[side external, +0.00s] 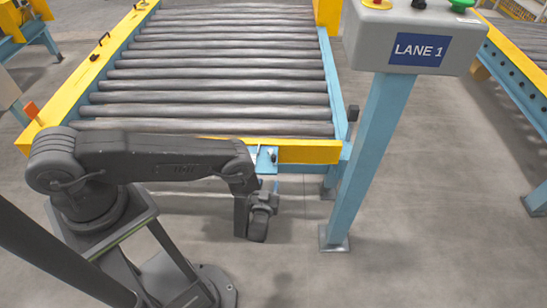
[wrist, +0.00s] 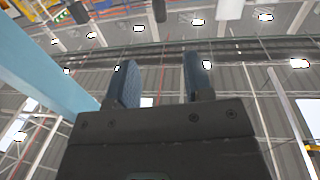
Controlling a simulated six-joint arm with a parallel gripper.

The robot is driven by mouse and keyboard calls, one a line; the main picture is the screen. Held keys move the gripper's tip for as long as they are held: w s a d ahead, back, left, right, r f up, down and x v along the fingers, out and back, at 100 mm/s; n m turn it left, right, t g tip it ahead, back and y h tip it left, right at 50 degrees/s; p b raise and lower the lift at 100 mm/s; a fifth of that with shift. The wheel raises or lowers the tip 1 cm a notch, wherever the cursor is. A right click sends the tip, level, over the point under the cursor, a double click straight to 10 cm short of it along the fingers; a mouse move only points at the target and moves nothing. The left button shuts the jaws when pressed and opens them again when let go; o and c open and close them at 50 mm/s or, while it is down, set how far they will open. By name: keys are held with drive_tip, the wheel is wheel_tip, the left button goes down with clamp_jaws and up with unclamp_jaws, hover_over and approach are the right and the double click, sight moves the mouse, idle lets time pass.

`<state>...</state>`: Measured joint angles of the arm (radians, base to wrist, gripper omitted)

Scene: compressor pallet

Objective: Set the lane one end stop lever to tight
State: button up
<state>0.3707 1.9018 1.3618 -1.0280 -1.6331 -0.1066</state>
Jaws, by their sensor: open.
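In the side external view, lane one's roller conveyor has a yellow front end beam (side external: 310,151). A small light-blue bracket (side external: 266,160) sits at that beam, with a thin lever and a dark knob (side external: 273,157). The parts are too small to tell the lever's setting. My gripper (side external: 268,184) is below the beam, under the bracket, with its fingers pointing up. In the wrist view my gripper (wrist: 160,65) shows two parted blue-grey fingers with empty space between them. Dark and pale parts hang at the top of that view; I cannot tell whether one is the lever.
A control box (side external: 418,38) marked LANE 1 stands on a blue post (side external: 365,165) to the right. An orange piece (side external: 31,110) is at the conveyor's left corner. The grey floor (side external: 430,220) is clear right of the post. The rollers (side external: 215,85) carry nothing.

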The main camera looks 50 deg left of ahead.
sight(273, 159)
drive_tip(key=x, duration=1.3)
drive_tip(key=shift+a, duration=0.15)
drive_tip(key=shift+c, duration=0.3)
clamp_jaws()
